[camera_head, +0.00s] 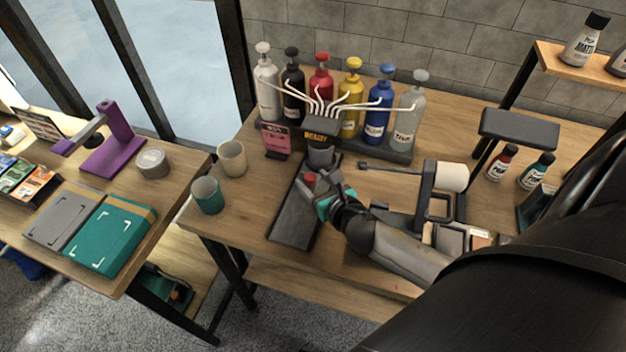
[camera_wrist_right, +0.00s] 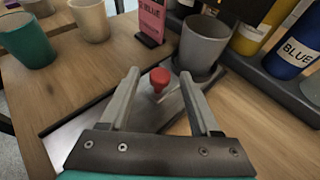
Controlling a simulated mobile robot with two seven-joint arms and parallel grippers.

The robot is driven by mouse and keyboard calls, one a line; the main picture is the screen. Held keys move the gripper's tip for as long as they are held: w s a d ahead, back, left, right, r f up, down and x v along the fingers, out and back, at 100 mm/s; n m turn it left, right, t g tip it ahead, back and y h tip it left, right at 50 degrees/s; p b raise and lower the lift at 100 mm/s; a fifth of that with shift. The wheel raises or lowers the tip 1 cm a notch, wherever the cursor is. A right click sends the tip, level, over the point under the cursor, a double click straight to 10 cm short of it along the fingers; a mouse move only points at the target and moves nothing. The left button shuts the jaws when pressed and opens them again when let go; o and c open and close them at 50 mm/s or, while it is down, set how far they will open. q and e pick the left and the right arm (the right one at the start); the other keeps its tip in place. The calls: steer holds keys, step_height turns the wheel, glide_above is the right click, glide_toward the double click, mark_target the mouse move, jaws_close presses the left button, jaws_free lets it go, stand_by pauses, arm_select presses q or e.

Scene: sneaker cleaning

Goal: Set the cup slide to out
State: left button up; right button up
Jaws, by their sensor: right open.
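The cup slide is a dark flat track (camera_head: 292,218) running from under the dispenser head (camera_head: 321,128) toward the table's front edge. A grey cup (camera_head: 320,158) stands at its far end, under the head; the cup also shows in the wrist view (camera_wrist_right: 204,45). A red knob (camera_wrist_right: 160,78) on a pale post sits just in front of the cup. The knob also shows in the head view (camera_head: 310,178). My right gripper (camera_head: 322,186) is open, its two fingers on either side of the knob, with visible gaps. My left gripper is not in view.
Several pump bottles stand in a rack (camera_head: 385,148) behind, with white tubes to the head. A pink sign (camera_head: 275,138) stands left of the cup. Beige (camera_head: 232,158) and teal (camera_head: 208,195) cups stand left of the track. A roll holder (camera_head: 440,190) stands right of my gripper.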

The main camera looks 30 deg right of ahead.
steer(key=shift+w+f, duration=0.2)
steer(key=shift+w, duration=0.2)
jaws_close()
stand_by(0.4)
stand_by(0.9)
